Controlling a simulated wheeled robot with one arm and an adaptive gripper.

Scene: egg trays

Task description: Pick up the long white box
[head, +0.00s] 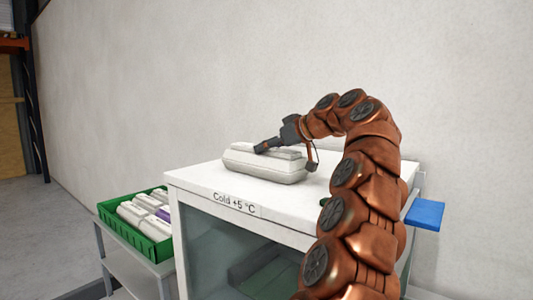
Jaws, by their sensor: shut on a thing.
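The long white box (262,171), a closed egg-carton shape, lies on the white top of the cold cabinet (201,183). My gripper (264,148) reaches in from the right, over the upper side of the box. It is shut on the box. One finger shows on top of the box; the other finger is hidden behind or against it. I see no clear gap between the box and the cabinet top.
A green crate (113,225) with several white cartons and a purple one stands on a grey side table (126,262) at the left. A blue flat piece (426,214) sticks out at the cabinet's right. A plain wall is behind. The cabinet top's front left is bare.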

